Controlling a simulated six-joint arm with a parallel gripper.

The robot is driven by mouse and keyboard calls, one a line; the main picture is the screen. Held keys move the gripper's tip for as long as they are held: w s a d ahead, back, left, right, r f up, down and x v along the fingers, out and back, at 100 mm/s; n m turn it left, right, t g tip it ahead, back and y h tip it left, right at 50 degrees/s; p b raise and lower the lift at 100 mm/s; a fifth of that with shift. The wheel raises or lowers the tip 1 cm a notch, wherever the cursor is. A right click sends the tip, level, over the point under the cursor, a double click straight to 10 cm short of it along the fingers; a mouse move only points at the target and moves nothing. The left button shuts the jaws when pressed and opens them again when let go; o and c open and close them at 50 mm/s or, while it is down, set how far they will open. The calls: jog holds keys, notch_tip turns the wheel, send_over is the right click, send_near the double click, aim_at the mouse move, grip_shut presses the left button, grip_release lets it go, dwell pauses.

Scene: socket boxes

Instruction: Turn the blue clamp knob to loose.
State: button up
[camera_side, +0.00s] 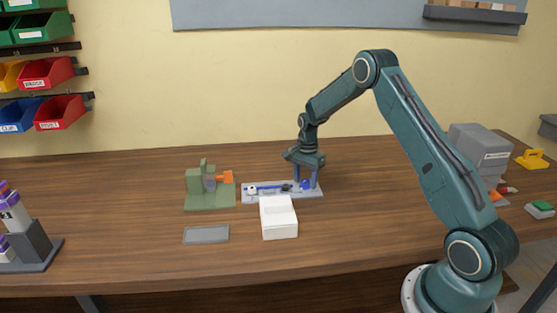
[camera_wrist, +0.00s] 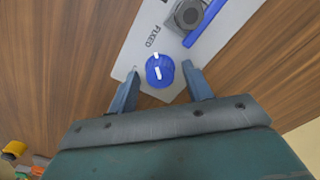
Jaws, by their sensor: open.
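The blue clamp knob (camera_wrist: 162,77) sits near the end of a pale grey plate (camera_wrist: 137,46) in the wrist view. It bears white marks, and the word FIXED is printed on the plate beside it. My gripper (camera_wrist: 161,69) is open, with one finger on each side of the knob. Gaps show between the knob and both fingers, though contact lower down is hard to judge. In the side view the knob (camera_side: 306,184) shows small between the fingers of my gripper (camera_side: 307,187), which points down over the plate's right end.
A blue bar (camera_wrist: 205,22) and a dark round fitting (camera_wrist: 188,14) lie farther along the plate. A white box (camera_side: 279,220) stands close in front of it. A green fixture with an orange part (camera_side: 210,201) stands to the left. A grey pad (camera_side: 206,235) lies in front.

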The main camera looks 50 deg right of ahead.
jog(key=shift+f, duration=0.1)
jog(key=c, duration=1)
jog(key=shift+n, duration=0.5)
jog(key=n, duration=1.2)
jog(key=shift+n, duration=2.5)
